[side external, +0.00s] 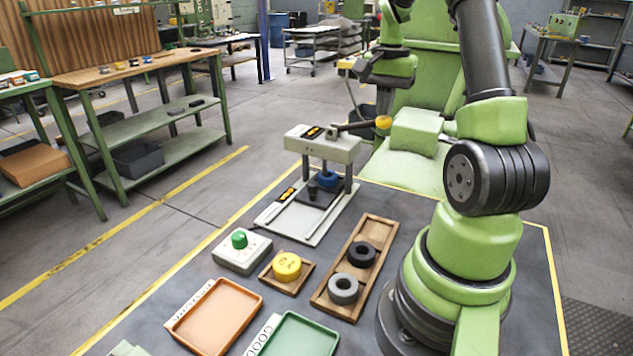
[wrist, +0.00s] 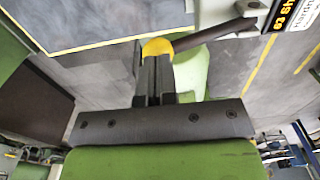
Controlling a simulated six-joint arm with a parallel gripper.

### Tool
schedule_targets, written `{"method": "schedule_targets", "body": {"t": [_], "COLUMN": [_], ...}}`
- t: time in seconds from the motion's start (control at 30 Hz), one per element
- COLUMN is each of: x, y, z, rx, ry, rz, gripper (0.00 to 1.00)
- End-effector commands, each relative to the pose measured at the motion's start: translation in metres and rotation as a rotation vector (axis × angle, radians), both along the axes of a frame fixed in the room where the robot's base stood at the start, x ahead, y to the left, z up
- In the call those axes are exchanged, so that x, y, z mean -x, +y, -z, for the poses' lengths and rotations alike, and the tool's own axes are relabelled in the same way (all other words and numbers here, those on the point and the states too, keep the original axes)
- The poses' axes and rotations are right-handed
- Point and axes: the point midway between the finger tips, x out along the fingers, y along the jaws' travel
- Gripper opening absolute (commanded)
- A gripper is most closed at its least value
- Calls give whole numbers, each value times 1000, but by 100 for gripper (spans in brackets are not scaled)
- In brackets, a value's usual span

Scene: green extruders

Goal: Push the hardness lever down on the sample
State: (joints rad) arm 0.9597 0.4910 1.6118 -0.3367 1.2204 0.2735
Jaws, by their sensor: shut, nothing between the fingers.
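The hardness tester (side external: 325,143) stands at the back of the dark table. Its dark lever (side external: 355,126) sticks out to the right from the head, roughly level, and ends in a yellow knob (side external: 383,122). A blue ring-shaped sample (side external: 327,179) sits under the head between the posts. In the wrist view the lever (wrist: 215,36) and knob (wrist: 157,47) lie just beyond the fingertips of my gripper (wrist: 154,62). The fingers are together and empty, lined up with the knob and partly covering it. I cannot tell whether they touch it.
In front of the tester are a white box with a green button (side external: 240,250), a yellow ring (side external: 287,266) on a small wooden tray, and a long wooden tray (side external: 373,232) holding black and grey rings. Orange (side external: 214,318) and green (side external: 296,338) trays lie at the front.

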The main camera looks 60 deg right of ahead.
Motion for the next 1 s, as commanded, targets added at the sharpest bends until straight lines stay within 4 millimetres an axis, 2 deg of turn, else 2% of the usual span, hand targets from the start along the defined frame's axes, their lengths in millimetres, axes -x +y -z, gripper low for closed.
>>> {"method": "schedule_targets", "body": {"t": [0.43, 0.8, 1.0], "x": [0, 0, 0], "y": [0, 0, 0], "z": [-3, -40, -50], "rx": [0, 2, 0], "ry": [0, -1, 0], "rz": [1, 0, 1], "gripper": [0, 0, 0]}}
